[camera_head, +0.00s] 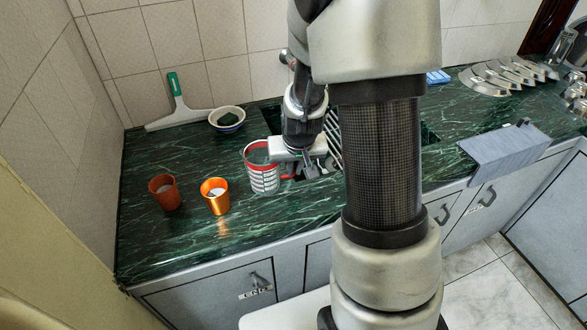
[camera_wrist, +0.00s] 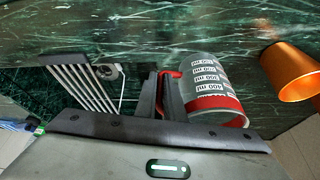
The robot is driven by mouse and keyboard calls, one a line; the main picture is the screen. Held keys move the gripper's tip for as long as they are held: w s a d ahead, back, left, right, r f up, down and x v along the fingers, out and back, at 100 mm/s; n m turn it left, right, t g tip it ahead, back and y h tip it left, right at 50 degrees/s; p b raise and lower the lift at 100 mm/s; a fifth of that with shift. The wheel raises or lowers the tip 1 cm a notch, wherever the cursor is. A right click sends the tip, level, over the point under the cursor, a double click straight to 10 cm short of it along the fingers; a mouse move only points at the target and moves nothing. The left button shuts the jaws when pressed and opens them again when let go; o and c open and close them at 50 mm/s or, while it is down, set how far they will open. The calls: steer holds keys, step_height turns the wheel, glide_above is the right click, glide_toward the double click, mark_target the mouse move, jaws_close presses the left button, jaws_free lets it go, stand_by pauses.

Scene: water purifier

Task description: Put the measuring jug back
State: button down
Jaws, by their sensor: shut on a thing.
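The measuring jug (camera_head: 262,178) is a clear cylinder with a red rim, a red handle and printed markings. It is upright at the left edge of the sink in the head view. My gripper (camera_head: 297,170) is at its right side, shut on the red handle. In the wrist view the jug (camera_wrist: 212,80) lies just right of my gripper's fingers (camera_wrist: 162,95), its red rim toward the camera and its handle between the fingers. I cannot tell whether the jug's base touches the counter.
An orange metal cup (camera_head: 215,198) and a brown cup (camera_head: 165,194) stand left of the jug. A bowl (camera_head: 227,120) and a squeegee (camera_head: 180,108) are behind. The sink rack (camera_wrist: 82,85) is beside my gripper. Green counter (camera_head: 250,235) is clear in front.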

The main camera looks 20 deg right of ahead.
steer(key=shift+f, duration=0.25)
steer(key=c, duration=1.9)
jaws_free()
steer(key=shift+r, duration=0.1)
steer(key=shift+o, duration=0.2)
